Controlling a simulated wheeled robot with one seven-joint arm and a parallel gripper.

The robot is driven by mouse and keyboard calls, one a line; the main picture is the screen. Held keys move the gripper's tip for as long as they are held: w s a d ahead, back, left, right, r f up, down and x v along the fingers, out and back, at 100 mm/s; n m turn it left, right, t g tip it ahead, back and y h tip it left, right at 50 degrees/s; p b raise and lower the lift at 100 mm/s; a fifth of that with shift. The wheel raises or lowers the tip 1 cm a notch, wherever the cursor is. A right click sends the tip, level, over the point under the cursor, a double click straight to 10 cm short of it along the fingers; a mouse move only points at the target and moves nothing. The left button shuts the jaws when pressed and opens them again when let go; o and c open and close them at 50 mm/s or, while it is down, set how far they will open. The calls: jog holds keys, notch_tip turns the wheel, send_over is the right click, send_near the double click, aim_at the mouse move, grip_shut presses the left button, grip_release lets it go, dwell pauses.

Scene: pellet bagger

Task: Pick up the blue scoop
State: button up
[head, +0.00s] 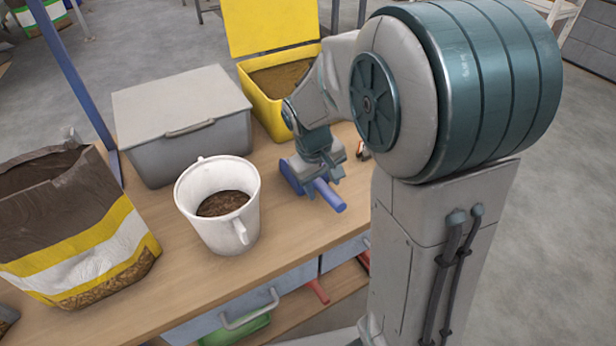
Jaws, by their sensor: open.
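The blue scoop (328,195) lies on the wooden workbench, with its handle pointing toward the bench's front edge. Its other end shows to the left of my gripper. My gripper (322,181) is open and points down right over the scoop, with its fingers at the handle. Part of the scoop is hidden by the gripper, and I cannot tell whether the fingers touch it.
A white bucket (213,233) with brown pellets stands left of the scoop. Behind are a grey lidded box (178,110) and an open yellow box (267,108). A pellet bag (88,240) stands far left. A small red-and-black item (362,150) lies right of the gripper.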

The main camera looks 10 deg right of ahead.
jog(key=shift+w+d+f, duration=0.1)
jog(key=shift+d+f, duration=0.05)
jog(key=shift+f, duration=0.55)
jog(key=shift+d+f, duration=0.15)
jog(key=shift+f, duration=0.55)
grip_shut()
